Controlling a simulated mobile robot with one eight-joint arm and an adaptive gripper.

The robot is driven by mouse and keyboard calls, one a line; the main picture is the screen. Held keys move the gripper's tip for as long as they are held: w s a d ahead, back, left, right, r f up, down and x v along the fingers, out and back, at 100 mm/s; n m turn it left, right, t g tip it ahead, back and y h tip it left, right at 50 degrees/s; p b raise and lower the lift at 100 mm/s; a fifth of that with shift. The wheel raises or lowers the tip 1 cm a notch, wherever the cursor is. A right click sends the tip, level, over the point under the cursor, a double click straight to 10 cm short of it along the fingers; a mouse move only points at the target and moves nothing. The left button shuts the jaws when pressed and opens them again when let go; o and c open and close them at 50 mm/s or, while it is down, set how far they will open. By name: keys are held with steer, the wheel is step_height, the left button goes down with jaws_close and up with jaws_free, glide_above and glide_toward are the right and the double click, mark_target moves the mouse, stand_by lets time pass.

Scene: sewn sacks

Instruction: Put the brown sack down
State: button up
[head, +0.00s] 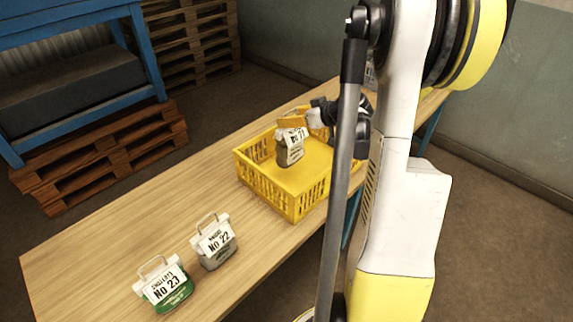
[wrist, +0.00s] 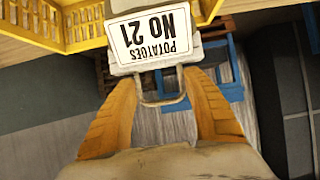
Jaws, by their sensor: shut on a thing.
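The brown sack (head: 286,156), a greyish-brown one with a white label, hangs from my gripper (head: 305,119) over the yellow crate (head: 265,189). In the wrist view the sack's label (wrist: 150,37) reads "POTATOES No 21" upside down. My gripper's orange fingers (wrist: 162,88) are shut on the sack's handle at its top. The sack looks roughly upright within the crate's outline. I cannot tell whether its base touches the crate floor. The crate's slotted wall also shows in the wrist view (wrist: 38,24).
A grey sack labelled No 22 (head: 217,250) and a green-and-white sack labelled No 23 (head: 168,294) stand on the wooden table (head: 120,240), left of the crate. The table between them and the crate is clear. Pallets (head: 100,155) and a blue rack (head: 148,50) stand behind.

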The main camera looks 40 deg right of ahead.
mark_target(292, 141)
step_height(292, 141, down, 9)
steer(key=b, duration=0.3)
steer(key=shift+f, duration=0.15)
steer(key=shift+s, duration=0.1)
steer(key=shift+f, duration=0.15)
steer(key=o, duration=1.4)
